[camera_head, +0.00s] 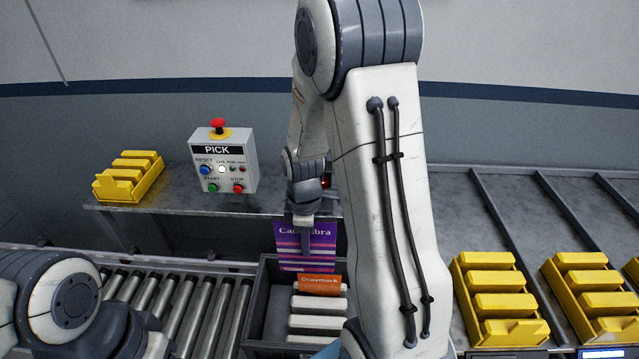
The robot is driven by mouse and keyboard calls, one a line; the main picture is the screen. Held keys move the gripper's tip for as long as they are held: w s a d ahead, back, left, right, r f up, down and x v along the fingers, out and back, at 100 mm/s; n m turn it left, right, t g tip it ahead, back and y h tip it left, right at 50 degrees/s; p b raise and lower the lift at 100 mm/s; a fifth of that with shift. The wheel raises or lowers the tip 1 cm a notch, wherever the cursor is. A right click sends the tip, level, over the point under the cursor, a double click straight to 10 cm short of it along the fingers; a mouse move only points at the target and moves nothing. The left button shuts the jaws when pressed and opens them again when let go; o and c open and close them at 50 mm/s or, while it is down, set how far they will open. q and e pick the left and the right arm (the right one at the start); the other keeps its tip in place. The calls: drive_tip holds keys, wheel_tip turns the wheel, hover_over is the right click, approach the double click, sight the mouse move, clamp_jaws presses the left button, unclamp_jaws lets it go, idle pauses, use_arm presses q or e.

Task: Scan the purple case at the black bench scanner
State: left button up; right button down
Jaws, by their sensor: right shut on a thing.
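My right gripper (303,218) points down and is shut on the top of the purple case (305,258). The case hangs upright with its lettered face toward me, partly covered by a finger. It is over the back part of a dark grey bin (262,322); whether it touches anything in it I cannot tell. A small dark part with a red light (326,183) shows behind my right arm; it may be the black bench scanner, mostly hidden. My left arm shows at the lower left, with its gripper out of view.
In the bin are an orange-labelled case (320,285) and several white ones. A roller conveyor (180,300) runs left of it. A PICK button box (224,163) and a yellow tray (128,178) stand on the back shelf. More yellow trays (497,298) stand at right.

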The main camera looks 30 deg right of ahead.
drive_tip(key=s+a, duration=0.3)
drive_tip(key=s, duration=0.1)
drive_tip(key=shift+s+a, duration=0.35)
drive_tip(key=shift+s, duration=0.05)
drive_tip(key=shift+f, duration=0.1)
idle(0.4)
